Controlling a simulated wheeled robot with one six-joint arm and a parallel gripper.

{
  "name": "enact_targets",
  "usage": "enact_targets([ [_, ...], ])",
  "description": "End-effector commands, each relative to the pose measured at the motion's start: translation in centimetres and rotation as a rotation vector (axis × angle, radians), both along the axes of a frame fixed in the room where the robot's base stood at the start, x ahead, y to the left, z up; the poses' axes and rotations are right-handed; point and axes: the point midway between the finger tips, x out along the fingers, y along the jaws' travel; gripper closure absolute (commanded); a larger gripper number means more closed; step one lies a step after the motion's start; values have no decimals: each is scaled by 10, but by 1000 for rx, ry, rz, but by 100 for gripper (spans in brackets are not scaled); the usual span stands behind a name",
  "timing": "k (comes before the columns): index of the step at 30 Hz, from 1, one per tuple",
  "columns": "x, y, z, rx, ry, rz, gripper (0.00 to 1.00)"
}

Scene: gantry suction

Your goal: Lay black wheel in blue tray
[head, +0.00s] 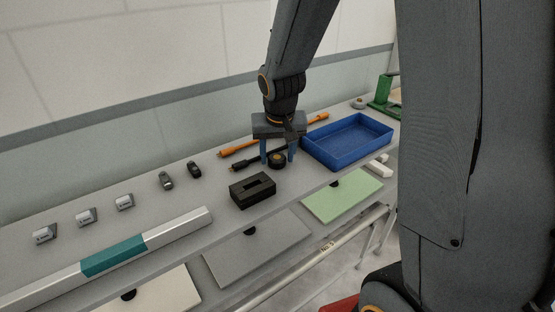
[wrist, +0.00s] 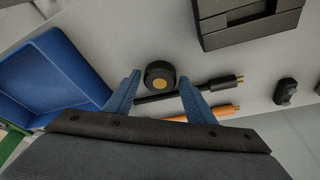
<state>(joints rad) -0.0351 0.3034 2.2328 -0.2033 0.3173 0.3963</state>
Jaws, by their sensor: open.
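The black wheel (head: 276,160) with an orange-yellow hub lies on the grey bench. It also shows in the wrist view (wrist: 155,76), just beyond and between the fingertips. My gripper (head: 278,158) is open above the bench, its blue fingers apart beside the wheel in the head view. In the wrist view the open fingertips (wrist: 161,77) point toward the wheel, and nothing is held. The blue tray (head: 350,153) stands to the right of my gripper and looks empty. In the wrist view the tray (wrist: 62,48) is at the left.
Black and orange rods (head: 240,147) lie close behind the wheel. A black slotted block (head: 252,198) stands in front of it. A green stand (head: 385,95) is beyond the tray. Several small parts and a long teal-and-white bar (head: 115,257) occupy the left side.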

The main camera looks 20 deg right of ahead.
Motion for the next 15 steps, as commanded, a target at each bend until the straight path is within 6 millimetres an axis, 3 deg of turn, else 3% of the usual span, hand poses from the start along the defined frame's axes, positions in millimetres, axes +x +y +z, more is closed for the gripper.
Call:
enact_targets([
  [8,1,-1,-2,0,-1,-1,50],
  [15,1,-1,-2,0,-1,-1,87],
])
